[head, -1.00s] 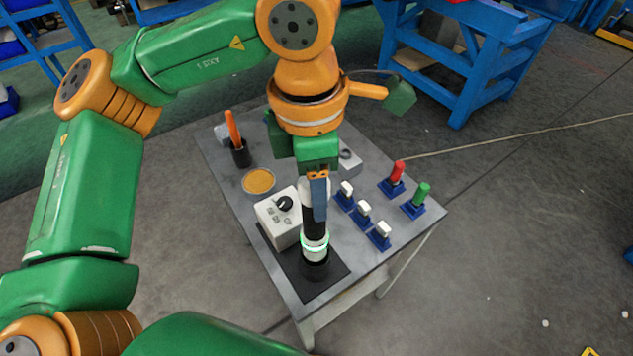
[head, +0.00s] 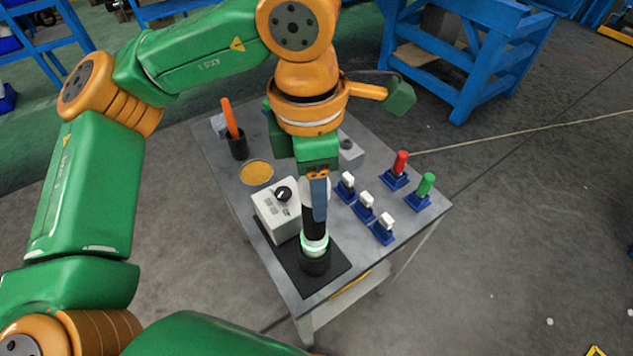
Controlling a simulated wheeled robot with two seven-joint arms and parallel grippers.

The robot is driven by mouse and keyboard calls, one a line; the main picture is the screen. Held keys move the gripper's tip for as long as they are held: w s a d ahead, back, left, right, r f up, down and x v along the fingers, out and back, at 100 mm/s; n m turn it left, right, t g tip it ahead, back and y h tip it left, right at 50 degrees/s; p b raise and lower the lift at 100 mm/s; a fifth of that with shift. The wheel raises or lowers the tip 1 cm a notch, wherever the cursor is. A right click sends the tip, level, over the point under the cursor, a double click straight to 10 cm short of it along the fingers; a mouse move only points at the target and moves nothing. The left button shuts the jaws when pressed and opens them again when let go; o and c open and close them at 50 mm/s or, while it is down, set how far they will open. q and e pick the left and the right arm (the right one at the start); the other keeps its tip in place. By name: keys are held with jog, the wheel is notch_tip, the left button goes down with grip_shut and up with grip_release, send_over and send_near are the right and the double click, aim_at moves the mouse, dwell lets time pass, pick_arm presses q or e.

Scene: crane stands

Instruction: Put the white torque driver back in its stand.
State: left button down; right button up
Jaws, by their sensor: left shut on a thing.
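My left gripper (head: 319,212) reaches down over the table, its fingers shut on the white torque driver (head: 309,192). The driver is roughly upright, with a white upper part and a black middle (head: 313,228). A green glowing ring (head: 314,244) circles its lower part. Directly below is a round black stand (head: 315,264) on a dark mat. The driver's lower end meets the stand in the picture; I cannot tell how deep it sits. A blue-grey finger hides part of the driver. My right gripper is not in view.
A white control box (head: 273,212) with a black knob stands close left of the driver. Several blue holders with white, red (head: 401,163) and green (head: 426,185) pieces stand to the right. A round yellowish dish (head: 257,173) and a black cup (head: 239,149) with an orange-handled tool are behind left.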

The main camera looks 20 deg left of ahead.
pick_arm(q)
jog(key=shift+f, duration=0.35)
jog(key=shift+c, duration=1)
grip_release()
jog(key=shift+s, duration=0.1)
notch_tip(320, 180, up, 5)
jog(key=p, duration=0.3)
jog(key=shift+a+r+p, duration=0.1)
jog(key=shift+r+p, duration=0.05)
jog(key=shift+p, duration=0.25)
